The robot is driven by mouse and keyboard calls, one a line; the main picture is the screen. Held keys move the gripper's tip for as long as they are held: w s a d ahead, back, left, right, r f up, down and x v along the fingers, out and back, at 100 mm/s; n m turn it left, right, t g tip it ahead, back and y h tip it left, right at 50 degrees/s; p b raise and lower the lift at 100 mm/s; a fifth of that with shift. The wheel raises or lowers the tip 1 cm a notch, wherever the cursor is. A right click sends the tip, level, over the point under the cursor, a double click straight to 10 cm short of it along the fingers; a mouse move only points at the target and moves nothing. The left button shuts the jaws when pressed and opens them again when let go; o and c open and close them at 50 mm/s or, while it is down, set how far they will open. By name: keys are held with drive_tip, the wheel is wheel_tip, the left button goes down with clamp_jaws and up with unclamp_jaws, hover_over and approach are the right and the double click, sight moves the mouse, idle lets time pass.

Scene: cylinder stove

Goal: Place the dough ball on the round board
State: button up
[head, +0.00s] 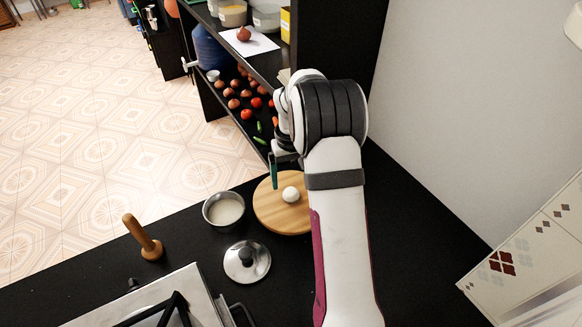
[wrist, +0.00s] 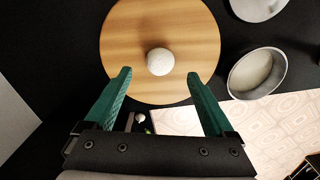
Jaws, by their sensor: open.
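The white dough ball (head: 290,194) rests on the round wooden board (head: 268,213) on the black counter. In the wrist view the dough ball (wrist: 160,61) lies near the middle of the board (wrist: 125,35), beyond my fingertips and between their lines. My gripper (wrist: 157,80) is open and empty, with its green fingers spread apart on either side of the ball's line. In the head view my gripper (head: 274,172) is at the far edge of the board, apart from the ball; my arm hides part of the board's right side.
A metal bowl of white contents (head: 224,211) stands left of the board. A metal lid (head: 247,262) lies in front of it. A wooden pestle-like tool (head: 143,238) and a stove (head: 170,300) are farther left. A shelf with vegetables (head: 245,95) stands behind.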

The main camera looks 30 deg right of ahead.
sight(291, 195)
wheel_tip(291, 195, up, 7)
drive_tip(key=shift+r, duration=0.2)
